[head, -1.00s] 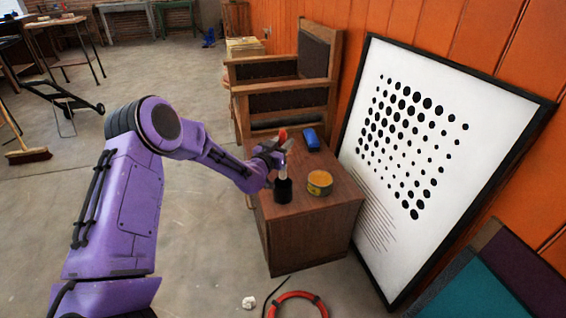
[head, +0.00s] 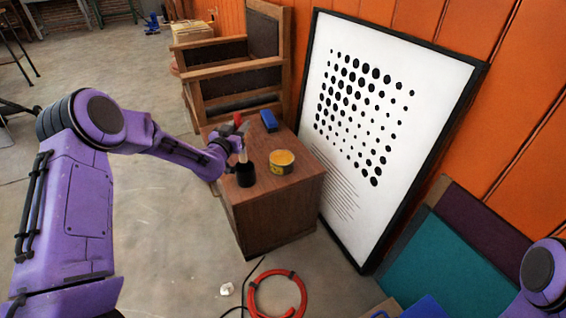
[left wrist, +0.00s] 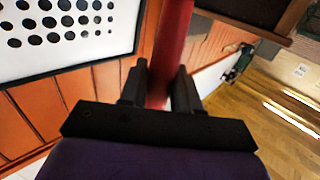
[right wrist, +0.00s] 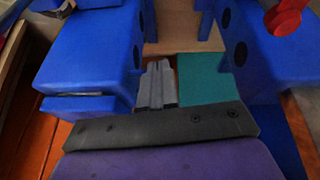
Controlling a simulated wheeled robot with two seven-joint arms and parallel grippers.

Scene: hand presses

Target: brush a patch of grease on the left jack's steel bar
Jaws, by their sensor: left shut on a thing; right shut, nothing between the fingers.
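My left gripper (head: 236,136) is shut on the red handle of a brush (head: 238,119) above the wooden cabinet. The handle also shows between the fingers in the left wrist view (left wrist: 172,50). The brush's pale lower part points down at a black cup (head: 245,175); I cannot tell whether its tip is inside. An open tin with yellow-orange content (head: 281,160), likely the grease, stands right of the cup. My right gripper (right wrist: 157,68) is shut and empty between large blue bodies (right wrist: 88,55), perhaps the jacks. No steel bar is clearly visible.
The wooden cabinet (head: 280,217) also carries a blue object (head: 268,120). A wooden chair (head: 235,75) stands behind it. A framed dotted board (head: 345,170) leans on the orange wall. A red hose ring (head: 277,293) lies on the floor. A red round part (right wrist: 285,18) shows near the blue bodies.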

